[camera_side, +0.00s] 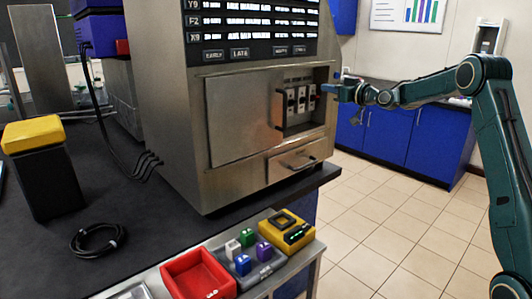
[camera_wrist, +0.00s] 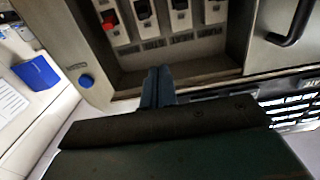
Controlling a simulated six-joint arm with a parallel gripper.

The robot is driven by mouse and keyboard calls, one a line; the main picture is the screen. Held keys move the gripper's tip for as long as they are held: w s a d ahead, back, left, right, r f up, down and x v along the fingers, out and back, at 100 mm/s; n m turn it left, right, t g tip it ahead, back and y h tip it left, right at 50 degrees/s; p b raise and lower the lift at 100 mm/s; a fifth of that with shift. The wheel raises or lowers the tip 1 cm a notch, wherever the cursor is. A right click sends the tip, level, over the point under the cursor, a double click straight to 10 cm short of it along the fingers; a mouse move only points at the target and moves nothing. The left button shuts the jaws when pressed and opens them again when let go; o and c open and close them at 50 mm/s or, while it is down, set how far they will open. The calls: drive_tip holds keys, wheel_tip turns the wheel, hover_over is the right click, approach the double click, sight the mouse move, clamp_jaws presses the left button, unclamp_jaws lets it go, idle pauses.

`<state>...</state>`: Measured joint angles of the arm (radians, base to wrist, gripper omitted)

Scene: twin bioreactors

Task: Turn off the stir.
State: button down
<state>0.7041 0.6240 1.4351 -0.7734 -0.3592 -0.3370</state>
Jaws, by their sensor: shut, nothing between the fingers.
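A recessed panel of switches (camera_side: 298,100) sits in the front of the steel bioreactor cabinet (camera_side: 170,90), on the right. In the wrist view its switches (camera_wrist: 143,12) line the top edge, one with a red lever (camera_wrist: 109,19). The labels are too small to read, so I cannot tell which switch is the stir. A round blue button (camera_wrist: 87,81) is on the frame beside the recess. My gripper (camera_side: 340,91) is at the right edge of the panel. Its fingers (camera_wrist: 158,84) are together and empty, pointing toward the recess below the switches.
A door handle (camera_side: 280,109) stands out just left of the switches, and a drawer (camera_side: 295,160) is below. A red tray (camera_side: 198,275), small coloured blocks (camera_side: 243,262) and a yellow device (camera_side: 287,232) lie at the front. Open floor (camera_side: 390,215) is at the right.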

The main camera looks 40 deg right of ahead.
drive_tip(key=shift+d+f, duration=0.15)
drive_tip(key=shift+d, duration=0.5)
drive_tip(key=shift+w, duration=0.15)
hover_over(305, 100)
drive_tip(key=shift+s+d, duration=0.3)
drive_tip(key=shift+d, duration=0.15)
drive_tip(key=shift+s+f, duration=0.3)
drive_tip(key=shift+f, duration=0.6)
drive_tip(key=shift+s+f, duration=0.3)
drive_tip(key=shift+f, duration=0.6)
